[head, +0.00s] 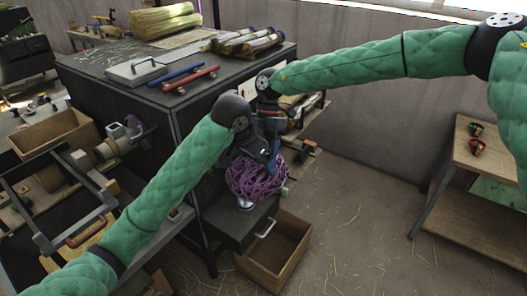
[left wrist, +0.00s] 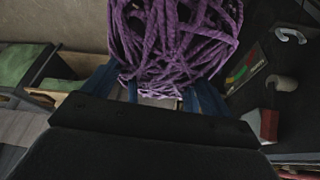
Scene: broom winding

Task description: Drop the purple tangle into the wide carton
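The purple tangle (head: 257,180) is a loose ball of purple strands at the open drawer of the dark workbench. I cannot tell whether it rests there or hangs just above. My left gripper (head: 262,156) points down at its top. In the left wrist view the tangle (left wrist: 180,40) fills the top middle, with strands between the blue fingers; their grip on it is unclear. My right gripper (head: 272,128) is just behind and above the left one, its fingertips mostly hidden. A wide, open brown carton (head: 290,238) stands on the floor below the drawer, apparently empty.
The drawer (head: 235,228) juts out over the carton's left side. The workbench (head: 120,85) carries a bundle of straw, a metal box and several rods. Another open box (head: 50,130) is at left. A wooden table (head: 480,155) stands at right; the straw-strewn floor between is clear.

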